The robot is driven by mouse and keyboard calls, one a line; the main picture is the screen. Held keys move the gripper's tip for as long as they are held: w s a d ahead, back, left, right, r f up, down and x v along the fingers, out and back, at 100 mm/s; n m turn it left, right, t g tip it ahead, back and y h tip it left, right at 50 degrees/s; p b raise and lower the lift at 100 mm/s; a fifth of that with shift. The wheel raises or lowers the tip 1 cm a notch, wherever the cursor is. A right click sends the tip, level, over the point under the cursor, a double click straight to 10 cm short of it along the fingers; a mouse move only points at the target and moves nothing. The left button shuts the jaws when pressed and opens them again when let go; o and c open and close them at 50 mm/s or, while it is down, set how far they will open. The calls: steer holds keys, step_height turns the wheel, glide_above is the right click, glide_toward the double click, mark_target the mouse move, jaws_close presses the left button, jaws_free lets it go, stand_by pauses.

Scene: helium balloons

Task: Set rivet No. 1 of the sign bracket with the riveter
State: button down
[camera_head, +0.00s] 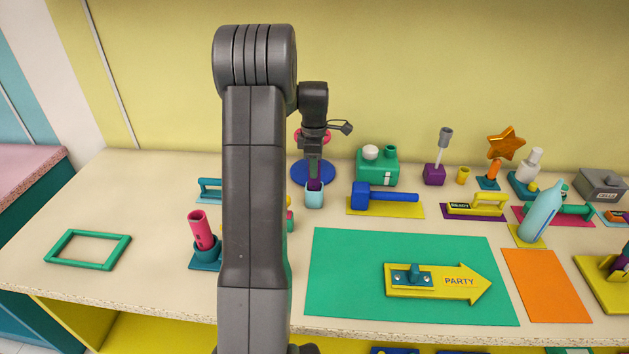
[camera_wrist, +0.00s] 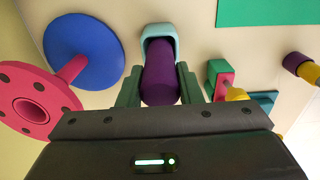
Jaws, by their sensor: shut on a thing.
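My gripper (camera_head: 314,180) points down at the back of the table. In the wrist view, my gripper (camera_wrist: 160,88) has its fingers on either side of a purple handle (camera_wrist: 161,82) and is shut on it. The handle's far end is in a light-blue cup (camera_wrist: 157,34), which also shows in the head view (camera_head: 314,199). I cannot tell for sure whether this is the riveter. The sign is a yellow arrow marked PARTY (camera_head: 459,291) on a green mat (camera_head: 345,262). A teal-blue bracket (camera_head: 411,279) with a dark upright pin lies on its left part; rivet numbers are unreadable.
A blue disc (camera_wrist: 82,48) with a pink flange (camera_wrist: 32,98) stands close left of my gripper. A blue hammer (camera_head: 386,195) and a green box (camera_head: 377,167) are to the right. A pink cylinder (camera_head: 201,230) stands at the left. My arm hides part of the table.

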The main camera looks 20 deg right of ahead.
steer(key=shift+r+p, duration=1.7)
steer(key=shift+r, duration=1.55)
